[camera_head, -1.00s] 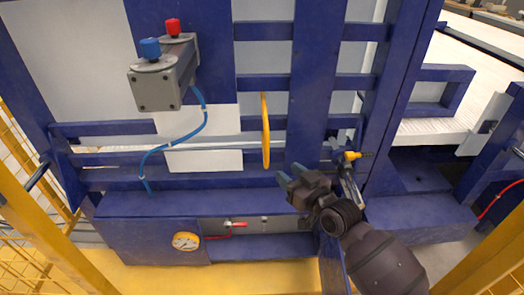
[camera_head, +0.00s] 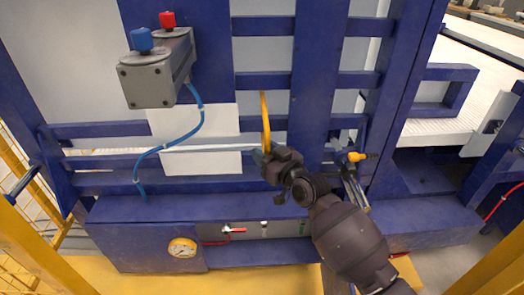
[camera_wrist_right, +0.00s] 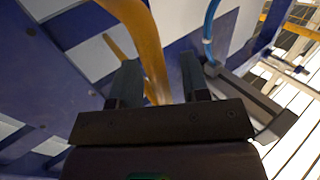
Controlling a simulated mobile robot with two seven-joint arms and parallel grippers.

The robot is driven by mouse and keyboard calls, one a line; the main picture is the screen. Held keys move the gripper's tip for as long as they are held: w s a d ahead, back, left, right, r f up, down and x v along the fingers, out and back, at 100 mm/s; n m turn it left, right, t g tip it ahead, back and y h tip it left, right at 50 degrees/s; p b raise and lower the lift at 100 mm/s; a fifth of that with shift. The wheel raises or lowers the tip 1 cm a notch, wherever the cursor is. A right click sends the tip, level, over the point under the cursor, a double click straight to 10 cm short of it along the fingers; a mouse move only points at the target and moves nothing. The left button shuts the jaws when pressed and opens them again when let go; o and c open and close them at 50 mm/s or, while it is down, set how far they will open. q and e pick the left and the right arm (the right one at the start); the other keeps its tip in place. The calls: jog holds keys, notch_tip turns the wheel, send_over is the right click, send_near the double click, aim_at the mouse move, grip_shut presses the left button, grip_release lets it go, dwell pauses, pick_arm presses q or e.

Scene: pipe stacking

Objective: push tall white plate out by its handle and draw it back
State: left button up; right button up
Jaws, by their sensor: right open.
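A yellow curved handle (camera_head: 265,115) stands upright in front of the blue frame, crossed by a thin horizontal rod. In the right wrist view the handle (camera_wrist_right: 150,50) runs down between the two open fingers of the gripper (camera_wrist_right: 160,78); contact cannot be told. My left gripper is not in view.
A grey box (camera_head: 152,78) with red and blue buttons hangs left of the handle, with a blue hose (camera_head: 190,140) below. A yellow-knobbed fitting (camera_head: 355,157) is to the right. A blue ledge (camera_head: 170,208) with a gauge (camera_head: 182,248) lies below.

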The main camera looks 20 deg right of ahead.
jog(key=shift+w+a, duration=0.25)
jog(key=shift+w, duration=0.35)
grip_shut()
